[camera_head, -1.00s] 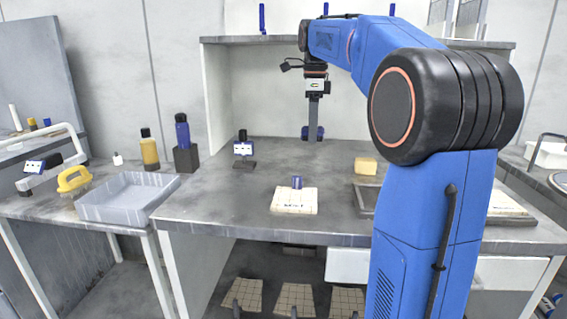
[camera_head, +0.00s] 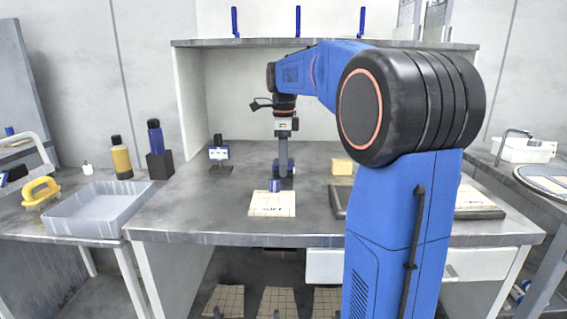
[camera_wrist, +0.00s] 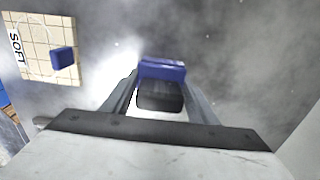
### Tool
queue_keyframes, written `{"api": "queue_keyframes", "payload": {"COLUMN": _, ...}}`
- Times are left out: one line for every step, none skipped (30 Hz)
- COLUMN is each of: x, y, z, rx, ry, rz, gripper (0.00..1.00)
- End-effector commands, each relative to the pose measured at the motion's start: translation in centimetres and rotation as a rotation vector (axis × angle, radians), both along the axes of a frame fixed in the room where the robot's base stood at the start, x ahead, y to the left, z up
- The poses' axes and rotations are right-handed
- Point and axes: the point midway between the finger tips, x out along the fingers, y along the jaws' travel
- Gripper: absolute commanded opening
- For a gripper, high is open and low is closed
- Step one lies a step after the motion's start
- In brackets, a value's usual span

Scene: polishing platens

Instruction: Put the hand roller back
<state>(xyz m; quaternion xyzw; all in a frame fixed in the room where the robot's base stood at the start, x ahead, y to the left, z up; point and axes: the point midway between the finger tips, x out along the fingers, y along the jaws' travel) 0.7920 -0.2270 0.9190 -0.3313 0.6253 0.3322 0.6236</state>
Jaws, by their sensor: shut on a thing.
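My gripper (camera_head: 284,165) points down over the middle of the grey bench, just behind the white tiled pad. It is shut on a blue and black thing, which I take to be the hand roller (camera_head: 292,169). In the wrist view the roller (camera_wrist: 162,70) sits between the fingers, its blue part at the far side and a dark block nearer. I cannot tell whether it touches the bench. The tiled pad (camera_head: 258,209), marked SOFT, lies in front with a small blue block (camera_head: 275,185) on it. The pad also shows at upper left in the wrist view (camera_wrist: 35,65).
A labelled stand (camera_head: 219,153) is at the bench's back left, a yellow block (camera_head: 342,167) at right. A shelf (camera_head: 215,43) spans above. Bench left of the pad is clear.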

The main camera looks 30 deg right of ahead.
Motion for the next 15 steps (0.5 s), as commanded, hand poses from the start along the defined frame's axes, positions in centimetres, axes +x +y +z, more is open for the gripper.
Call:
{"api": "queue_keyframes", "payload": {"x": -0.01, "y": 0.01, "z": -0.12, "rx": -0.001, "ry": -0.001, "rz": 0.0, "gripper": 0.32}}
{"api": "queue_keyframes", "payload": {"x": 0.0, "y": 0.0, "z": -0.13, "rx": 0.0, "ry": -0.002, "rz": 0.0, "gripper": 0.32}}
{"api": "queue_keyframes", "payload": {"x": 0.01, "y": -0.01, "z": -0.1, "rx": 0.0, "ry": -0.002, "rz": 0.0, "gripper": 0.32}}
{"api": "queue_keyframes", "payload": {"x": 0.01, "y": -0.01, "z": -0.09, "rx": 0.0, "ry": -0.002, "rz": 0.0, "gripper": 0.32}}
{"api": "queue_keyframes", "payload": {"x": 0.01, "y": -0.01, "z": -0.09, "rx": 0.0, "ry": -0.002, "rz": 0.0, "gripper": 0.32}}
{"api": "queue_keyframes", "payload": {"x": 0.01, "y": -0.01, "z": -0.09, "rx": -0.001, "ry": -0.002, "rz": 0.0, "gripper": 0.32}}
{"api": "queue_keyframes", "payload": {"x": 0.01, "y": -0.01, "z": -0.09, "rx": -0.001, "ry": -0.002, "rz": 0.0, "gripper": 0.32}}
{"api": "queue_keyframes", "payload": {"x": 0.01, "y": -0.01, "z": -0.12, "rx": -0.001, "ry": -0.001, "rz": 0.0, "gripper": 0.32}}
{"api": "queue_keyframes", "payload": {"x": 0.01, "y": -0.01, "z": -0.2, "rx": -0.001, "ry": -0.001, "rz": 0.0, "gripper": 0.32}}
{"api": "queue_keyframes", "payload": {"x": 0.01, "y": -0.01, "z": -0.28, "rx": -0.001, "ry": -0.001, "rz": 0.0, "gripper": 0.32}}
{"api": "queue_keyframes", "payload": {"x": 0.01, "y": -0.01, "z": -0.36, "rx": -0.001, "ry": -0.001, "rz": 0.0, "gripper": 0.32}}
{"api": "queue_keyframes", "payload": {"x": 0.0, "y": 0.0, "z": -0.45, "rx": -0.001, "ry": -0.001, "rz": 0.0, "gripper": 0.32}}
{"api": "queue_keyframes", "payload": {"x": 0.0, "y": 0.0, "z": -0.53, "rx": -0.001, "ry": -0.001, "rz": 0.0, "gripper": 0.32}}
{"api": "queue_keyframes", "payload": {"x": 0.0, "y": 0.0, "z": -0.61, "rx": -0.001, "ry": -0.001, "rz": 0.0, "gripper": 0.32}}
{"api": "queue_keyframes", "payload": {"x": 0.0, "y": 0.0, "z": -0.72, "rx": 0.0, "ry": 0.0, "rz": 0.0, "gripper": 0.32}}
